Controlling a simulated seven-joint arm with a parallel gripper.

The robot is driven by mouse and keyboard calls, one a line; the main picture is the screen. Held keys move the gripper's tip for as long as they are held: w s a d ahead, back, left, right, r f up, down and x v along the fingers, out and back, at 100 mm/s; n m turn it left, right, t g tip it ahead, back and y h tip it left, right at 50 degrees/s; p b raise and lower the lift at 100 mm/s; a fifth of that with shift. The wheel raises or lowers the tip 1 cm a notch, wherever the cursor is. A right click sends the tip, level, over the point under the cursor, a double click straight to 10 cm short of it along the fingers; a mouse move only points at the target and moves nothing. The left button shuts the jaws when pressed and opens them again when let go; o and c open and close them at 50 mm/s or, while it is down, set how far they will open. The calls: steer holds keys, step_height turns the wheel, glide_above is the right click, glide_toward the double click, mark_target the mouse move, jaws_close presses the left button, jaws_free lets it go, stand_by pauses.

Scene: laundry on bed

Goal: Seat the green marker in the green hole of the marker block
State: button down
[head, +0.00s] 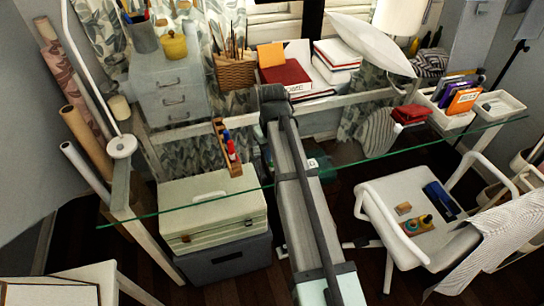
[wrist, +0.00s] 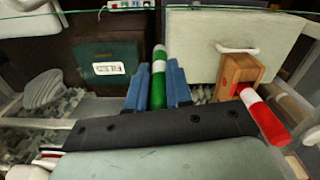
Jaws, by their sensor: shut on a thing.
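In the wrist view, my gripper (wrist: 158,85) has its blue fingers shut on the green marker (wrist: 156,96), which has a white band near its far end. The marker stands out between the fingers, over the glass. The wooden marker block (wrist: 238,72) is to the right of the fingers, apart from the green marker, with a red and white marker (wrist: 262,112) sticking out of it. In the head view, the long wooden block (head: 233,168) lies left of my arm, with a blue marker (head: 226,136) and the red marker (head: 231,150) in it. My fingertips, the green marker and the green hole are hidden there.
The glass tabletop (head: 365,159) is clear to the right of my arm. Books (head: 285,73), a basket (head: 235,73) and a grey drawer unit (head: 168,90) stand along the back. White trays (head: 499,107) are at the right end. A white chair (head: 415,205) stands in front.

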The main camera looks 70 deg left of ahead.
steer(key=shift+r, duration=0.15)
step_height(320, 180, up, 9)
steer(key=shift+s+a, duration=0.1)
steer(key=shift+a, duration=0.05)
steer(key=s+a+n, duration=0.2)
steer(key=s+a, duration=1)
steer(key=shift+a+f, duration=0.1)
steer(key=shift+f, duration=4)
steer(key=shift+f, duration=0.1)
steer(key=c, duration=1.5)
jaws_free()
steer(key=shift+f, duration=0.1)
steer(key=o, duration=0.5)
steer(key=shift+c, duration=0.2)
